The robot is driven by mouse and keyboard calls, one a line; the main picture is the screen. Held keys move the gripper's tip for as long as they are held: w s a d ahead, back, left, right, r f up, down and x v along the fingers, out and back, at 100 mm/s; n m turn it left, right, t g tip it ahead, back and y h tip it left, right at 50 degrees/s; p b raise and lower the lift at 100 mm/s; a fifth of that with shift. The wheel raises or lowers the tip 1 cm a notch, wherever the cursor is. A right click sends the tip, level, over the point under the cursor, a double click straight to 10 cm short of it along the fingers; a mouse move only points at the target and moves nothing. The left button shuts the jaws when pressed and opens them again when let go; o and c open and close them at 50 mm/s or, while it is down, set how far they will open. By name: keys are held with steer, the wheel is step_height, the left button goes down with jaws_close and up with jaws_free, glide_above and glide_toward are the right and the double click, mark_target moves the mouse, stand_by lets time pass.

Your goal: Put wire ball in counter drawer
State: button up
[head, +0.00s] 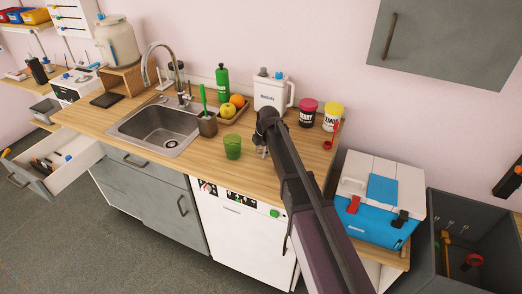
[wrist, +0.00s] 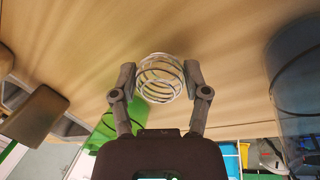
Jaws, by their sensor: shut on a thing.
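The wire ball (wrist: 160,78), made of pale metal rings, sits between the two fingers of my gripper (wrist: 159,80) in the wrist view. The fingers are shut on it from both sides. In the head view my gripper (head: 262,152) is over the wooden counter, just right of the green cup; my arm hides most of it and the ball. I cannot tell whether the ball touches the counter. The counter drawer (head: 76,176) is pulled out at the far left, with several tools and small things inside.
A green cup (head: 232,148) stands close left of my gripper. Further left are the brush holder (head: 207,126) and sink (head: 158,130). A white jug (head: 270,93) stands behind and two jars (head: 308,112) to the right. Bare floor lies before the cabinets.

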steer(key=shift+w+a+p+v, duration=0.1)
steer(key=shift+p+v, duration=0.7)
steer(key=shift+v, duration=0.05)
steer(key=shift+w+a+p+v, duration=0.15)
steer(key=shift+p+v, duration=0.65)
steer(key=shift+v, duration=0.05)
steer(key=s+d, duration=0.1)
steer(key=s, duration=0.4)
steer(key=s+d, duration=0.2)
steer(key=s, duration=0.3)
steer(key=s+d+r+p, duration=0.1)
steer(key=s, duration=0.4)
steer(key=shift+s+d, duration=0.2)
